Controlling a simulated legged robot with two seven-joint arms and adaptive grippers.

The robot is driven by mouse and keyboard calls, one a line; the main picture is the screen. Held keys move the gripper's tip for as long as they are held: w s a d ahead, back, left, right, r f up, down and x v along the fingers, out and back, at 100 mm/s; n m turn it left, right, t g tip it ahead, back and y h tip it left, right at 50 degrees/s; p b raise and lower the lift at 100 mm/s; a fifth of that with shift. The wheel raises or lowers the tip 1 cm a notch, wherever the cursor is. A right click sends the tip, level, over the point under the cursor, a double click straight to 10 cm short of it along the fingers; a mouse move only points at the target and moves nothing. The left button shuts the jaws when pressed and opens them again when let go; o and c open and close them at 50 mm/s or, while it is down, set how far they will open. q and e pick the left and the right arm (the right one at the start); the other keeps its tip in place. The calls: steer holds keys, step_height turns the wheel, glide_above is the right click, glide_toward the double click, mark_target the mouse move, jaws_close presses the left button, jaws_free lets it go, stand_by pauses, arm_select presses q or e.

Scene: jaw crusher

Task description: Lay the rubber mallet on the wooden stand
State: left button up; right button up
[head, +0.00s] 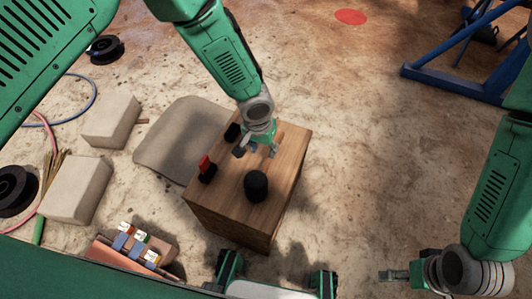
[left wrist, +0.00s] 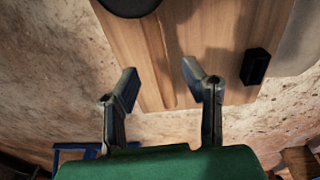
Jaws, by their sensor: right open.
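The wooden stand (head: 225,205) is a box-like block with a flat top in the middle of the head view. The mallet's black head (head: 256,185) sits on its top; part of it shows at the top edge of the left wrist view (left wrist: 128,5). A thin wooden strip, apparently the mallet's handle (left wrist: 160,55), runs from it along the stand top. My left gripper (head: 259,149) is over the far part of the stand, open, its fingers on either side of the strip's line in the left wrist view (left wrist: 160,82). My right gripper (head: 395,274) is open and empty over the ground at lower right.
A small black block (head: 232,131) and a red-and-black item (head: 206,171) stand on the stand's left side. A grey mat (head: 180,138) and pale blocks (head: 76,190) lie left. A bin of small items (head: 130,250) is lower left. A blue frame (head: 455,80) stands upper right.

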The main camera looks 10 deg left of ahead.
mark_target(249, 179)
arm_select(q)
step_height(249, 179, up, 3)
steer(key=shift+s+d+f+p, duration=0.1)
steer(key=shift+f+p, duration=0.05)
steer(key=shift+p, duration=0.2)
steer(key=shift+g+h, duration=0.5)
steer(key=s+a, duration=0.1)
steer(key=s, duration=0.1)
steer(key=s+a+f, duration=0.1)
steer(key=s, duration=0.2)
steer(key=s+f, duration=0.1)
steer(key=s, duration=0.2)
steer(key=shift+a+f, duration=0.2)
steer(key=shift+a, duration=0.2)
steer(key=s+a+r+n+y, duration=0.1)
steer(key=s+a, duration=1.4)
steer(key=s, duration=0.3)
steer(key=shift+s+t+y, duration=0.35)
steer(key=shift+t+y, duration=0.05)
arm_select(e)
steer(key=shift+d+r, duration=0.25)
steer(key=shift+r, duration=0.3)
arm_select(q)
steer(key=shift+r, duration=0.1)
arm_select(e)
steer(key=shift+r, duration=0.1)
